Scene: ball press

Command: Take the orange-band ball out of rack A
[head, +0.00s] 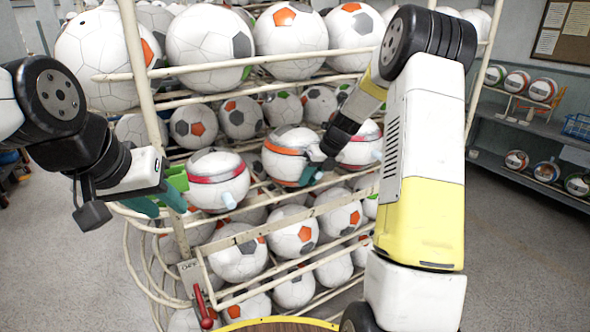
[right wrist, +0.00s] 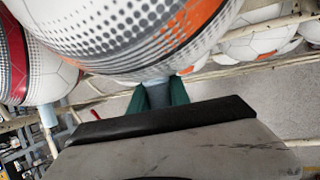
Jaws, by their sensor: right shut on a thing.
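The orange-band ball (head: 285,160) sits in the middle tier of the white tube rack (head: 232,73), between two other banded balls. My right gripper (head: 312,173) is at its lower right side. In the right wrist view the green fingers (right wrist: 163,95) are shut on a pale blue tab under the ball (right wrist: 140,30), whose orange band shows. My left gripper (head: 163,200) is at the rack's left front, left of the red-band ball (head: 217,178); its teal fingers look apart and empty.
A banded ball (head: 358,148) is close right of the orange-band ball, partly behind my right arm. Plain soccer balls (head: 210,47) fill the tiers above and below. A red-handled lever (head: 203,308) is at the rack's lower front. A shelf (head: 535,125) stands far right.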

